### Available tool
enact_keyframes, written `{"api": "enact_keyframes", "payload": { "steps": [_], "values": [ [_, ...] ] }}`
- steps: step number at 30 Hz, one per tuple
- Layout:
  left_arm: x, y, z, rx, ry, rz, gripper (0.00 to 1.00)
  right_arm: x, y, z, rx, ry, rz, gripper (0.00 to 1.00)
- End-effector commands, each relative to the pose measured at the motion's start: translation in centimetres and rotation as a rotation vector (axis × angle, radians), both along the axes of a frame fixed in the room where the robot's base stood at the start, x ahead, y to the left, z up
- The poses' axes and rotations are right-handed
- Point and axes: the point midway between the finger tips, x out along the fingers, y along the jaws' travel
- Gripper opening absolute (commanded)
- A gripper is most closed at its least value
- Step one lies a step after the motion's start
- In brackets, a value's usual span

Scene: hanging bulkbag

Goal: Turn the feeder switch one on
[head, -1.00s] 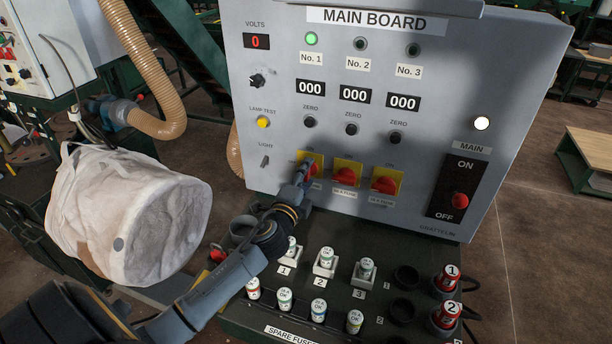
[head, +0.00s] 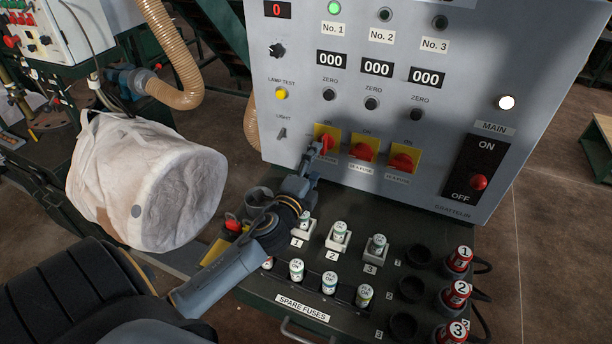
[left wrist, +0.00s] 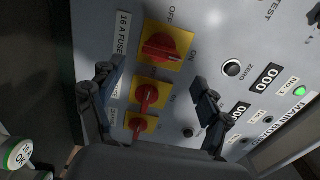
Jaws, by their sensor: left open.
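Feeder switch one is a red knob (head: 327,142) on a yellow plate, leftmost of three on the main board (head: 330,15). Its handle lines up with the ON mark in the left wrist view (left wrist: 165,47), while the knobs of switch two (left wrist: 147,95) and switch three (left wrist: 141,125) lie across that direction. The No. 1 lamp (head: 334,8) glows green; the other two are dark. My left gripper (head: 317,153) is at switch one, partly in front of it. In the left wrist view its fingers are spread and empty (left wrist: 155,80); contact cannot be told. My right gripper is not in view.
A dark fuse bench (head: 425,235) with several fuses and red-capped plugs juts out below the board. A white bulk bag (head: 150,185) hangs at left, near a tan hose (head: 175,60). The main switch (head: 479,182) is at the right. Open floor lies further right.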

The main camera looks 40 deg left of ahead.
Motion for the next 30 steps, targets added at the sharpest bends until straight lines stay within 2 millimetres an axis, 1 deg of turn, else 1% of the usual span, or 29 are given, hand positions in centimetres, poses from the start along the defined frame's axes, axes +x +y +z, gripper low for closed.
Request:
{"api": "enact_keyframes", "payload": {
  "steps": [1,3,6,10,15,30],
  "values": [
    [-1.2,-0.3,-0.1,-0.002,0.003,0.000,0.77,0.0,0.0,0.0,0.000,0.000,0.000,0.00],
    [-2.5,-0.6,-0.1,-0.002,0.003,0.001,0.77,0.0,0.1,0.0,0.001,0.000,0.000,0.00],
    [-4.1,-0.9,-0.1,-0.001,0.002,0.002,0.77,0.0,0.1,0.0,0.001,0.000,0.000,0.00],
    [-5.4,-1.3,0.0,0.000,0.000,0.001,0.77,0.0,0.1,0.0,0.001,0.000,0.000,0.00],
    [-5.9,-1.4,0.0,0.002,-0.001,0.001,0.77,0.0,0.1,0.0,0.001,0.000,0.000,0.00],
    [-5.8,-1.4,0.0,0.002,-0.001,0.001,0.77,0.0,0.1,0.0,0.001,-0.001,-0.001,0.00]
  ]
}}
